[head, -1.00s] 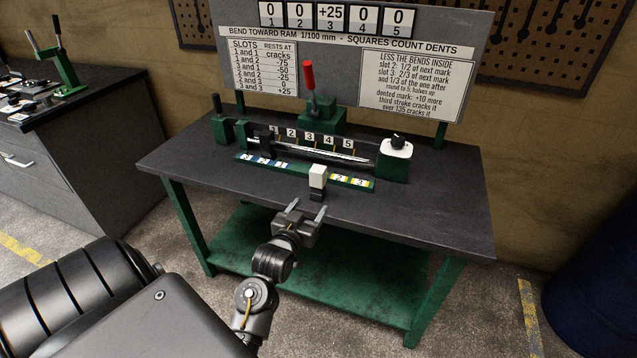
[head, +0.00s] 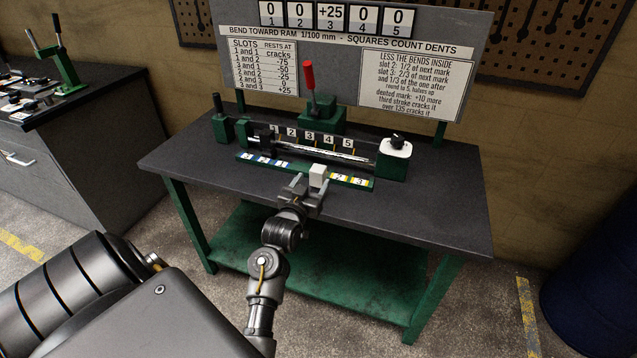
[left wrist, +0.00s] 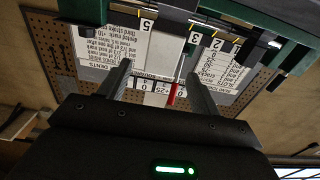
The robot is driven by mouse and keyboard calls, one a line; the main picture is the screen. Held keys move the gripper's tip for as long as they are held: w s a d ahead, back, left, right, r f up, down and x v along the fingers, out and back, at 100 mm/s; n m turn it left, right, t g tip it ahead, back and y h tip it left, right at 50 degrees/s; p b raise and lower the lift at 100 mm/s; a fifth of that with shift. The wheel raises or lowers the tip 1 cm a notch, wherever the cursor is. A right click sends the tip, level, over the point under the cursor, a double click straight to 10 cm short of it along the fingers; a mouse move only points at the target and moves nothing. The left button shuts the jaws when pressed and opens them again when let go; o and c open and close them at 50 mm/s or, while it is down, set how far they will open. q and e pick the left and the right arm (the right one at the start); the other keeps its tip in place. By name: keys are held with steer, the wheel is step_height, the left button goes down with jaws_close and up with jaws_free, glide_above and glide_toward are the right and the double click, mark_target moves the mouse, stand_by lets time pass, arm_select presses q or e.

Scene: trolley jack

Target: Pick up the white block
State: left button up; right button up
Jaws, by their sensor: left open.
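In the left wrist view the two fingers (left wrist: 160,78) are spread apart, with nothing clearly held. My right gripper is not in view.
Behind the block is a green press with a red-handled lever (head: 309,76) and numbered marks. A white-topped green post with a black knob (head: 395,150) stands to the right. A sign board (head: 345,40) rises at the back. The right side of the bench top (head: 440,205) is clear.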

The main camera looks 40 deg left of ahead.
mark_target(315, 175)
arm_select(q)
steer(key=x, duration=0.4)
steer(key=shift+w+p, duration=0.1)
steer(key=shift+p, duration=0.3)
jaws_close()
steer(key=shift+a+r, duration=0.1)
steer(key=shift+r, duration=0.05)
